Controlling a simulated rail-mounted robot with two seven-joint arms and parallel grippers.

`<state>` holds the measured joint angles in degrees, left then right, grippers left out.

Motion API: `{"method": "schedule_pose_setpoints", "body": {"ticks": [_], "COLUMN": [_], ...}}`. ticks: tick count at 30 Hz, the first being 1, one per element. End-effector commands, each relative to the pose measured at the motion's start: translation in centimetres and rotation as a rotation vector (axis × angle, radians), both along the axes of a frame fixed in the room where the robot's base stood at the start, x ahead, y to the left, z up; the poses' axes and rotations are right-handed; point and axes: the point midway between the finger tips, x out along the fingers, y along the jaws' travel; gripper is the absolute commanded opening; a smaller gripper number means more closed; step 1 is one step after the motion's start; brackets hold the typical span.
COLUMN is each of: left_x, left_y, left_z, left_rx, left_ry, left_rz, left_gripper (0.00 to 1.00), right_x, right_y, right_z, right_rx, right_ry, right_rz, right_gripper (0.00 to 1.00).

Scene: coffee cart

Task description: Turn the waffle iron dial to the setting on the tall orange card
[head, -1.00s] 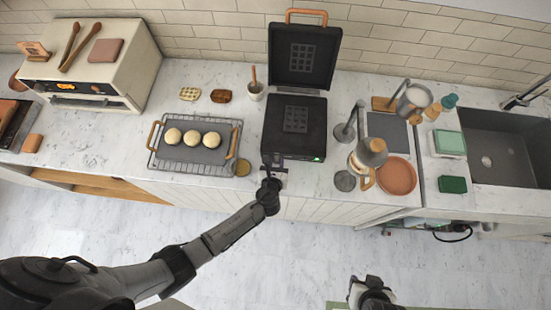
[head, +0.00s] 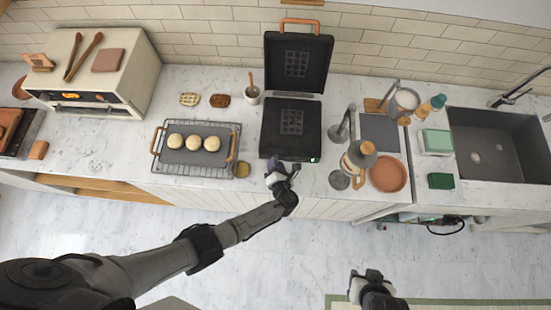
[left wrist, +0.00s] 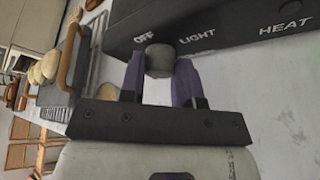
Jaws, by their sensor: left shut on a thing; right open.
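The black waffle iron (head: 291,152) stands on the counter with its lid (head: 297,62) raised. In the left wrist view its front panel (left wrist: 232,30) shows the words OFF, LIGHT and HEAT. The grey round dial (left wrist: 160,60) sits just below OFF and LIGHT; I cannot make out a pointer on it. My left gripper (left wrist: 160,72) has its purple fingers on both sides of the dial, shut on it; it also shows at the iron's front edge in the head view (head: 280,172). My right gripper (head: 370,277) is open and empty, above the floor. I cannot identify the tall orange card.
Left of the iron are a rack with a tray of three buns (head: 195,143) and a small round brass-coloured thing (head: 242,169). Right are a metal stand (head: 340,180), a terracotta plate (head: 388,175) and a sink (head: 497,147). A toaster oven (head: 100,75) stands far left.

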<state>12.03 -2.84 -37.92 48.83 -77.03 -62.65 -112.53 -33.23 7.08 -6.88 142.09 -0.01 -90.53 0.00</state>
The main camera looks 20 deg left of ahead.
Motion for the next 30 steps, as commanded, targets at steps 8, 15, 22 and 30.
{"method": "schedule_pose_setpoints", "body": {"ticks": [8, 15, 22, 30], "left_x": [0.03, 0.0, -0.01, -0.01], "left_y": [-0.04, -0.05, -0.04, -0.04], "left_z": [-0.05, -0.1, -0.11, -0.11], "left_rx": [0.08, 0.097, 0.097, 0.097], "left_ry": [0.025, 0.032, 0.032, 0.032], "left_rz": [0.0, 0.0, 0.0, 0.0], "left_gripper": [0.07, 0.07, 0.07, 0.41], "right_x": [0.0, 0.0, 0.0, -0.01], "right_y": [0.2, 0.23, 0.2, -0.04], "right_z": [0.12, 0.12, 0.12, 0.1], "right_rx": [0.007, 0.008, 0.007, -0.001], "right_ry": [0.0, 0.0, 0.0, 0.001], "right_rz": [-0.004, -0.005, -0.004, 0.001], "right_gripper": [0.43, 0.43, 0.43, 0.43]}}
